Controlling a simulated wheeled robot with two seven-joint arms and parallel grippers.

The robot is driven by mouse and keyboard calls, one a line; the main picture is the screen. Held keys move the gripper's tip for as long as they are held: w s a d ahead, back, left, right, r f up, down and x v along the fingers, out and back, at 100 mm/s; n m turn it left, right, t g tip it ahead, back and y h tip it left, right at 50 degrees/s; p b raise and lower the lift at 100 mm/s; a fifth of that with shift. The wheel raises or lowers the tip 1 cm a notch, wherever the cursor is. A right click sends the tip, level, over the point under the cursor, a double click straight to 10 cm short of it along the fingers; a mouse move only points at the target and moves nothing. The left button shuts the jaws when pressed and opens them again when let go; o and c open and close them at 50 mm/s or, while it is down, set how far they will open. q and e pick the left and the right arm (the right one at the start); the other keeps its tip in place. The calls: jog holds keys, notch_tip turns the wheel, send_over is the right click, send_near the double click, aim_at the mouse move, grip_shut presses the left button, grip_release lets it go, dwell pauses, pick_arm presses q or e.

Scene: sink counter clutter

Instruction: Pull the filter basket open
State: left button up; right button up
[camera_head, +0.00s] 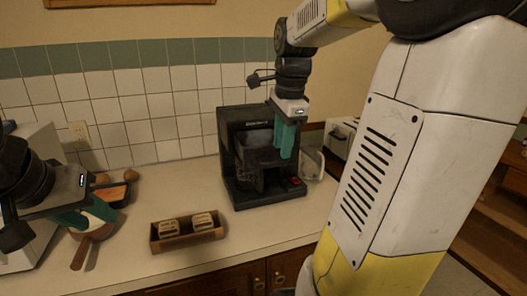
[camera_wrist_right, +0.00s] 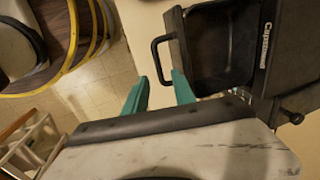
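The black coffee machine (camera_head: 230,150) stands on the counter against the tiled wall. Its filter basket (camera_wrist_right: 222,45) shows in the right wrist view as a dark hollow part, with a black loop handle (camera_wrist_right: 155,62) on its left side. My right gripper (camera_head: 287,140) points down at the machine's upper front right in the head view. Its teal fingers (camera_wrist_right: 160,92) are apart with nothing between them, just below the handle; I cannot tell whether they touch it. My left gripper (camera_head: 86,214) is over the counter at the left, its fingers apart, far from the machine.
A wooden-handled pan (camera_head: 83,252) lies under my left gripper. A white toaster-like object (camera_head: 340,135) stands right of the machine. Counter between the pan and tray is clear.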

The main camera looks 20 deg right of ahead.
jog(key=r, duration=0.2)
jog(key=s+r, duration=0.1)
jog(key=r, duration=0.2)
jog(key=shift+f, duration=0.1)
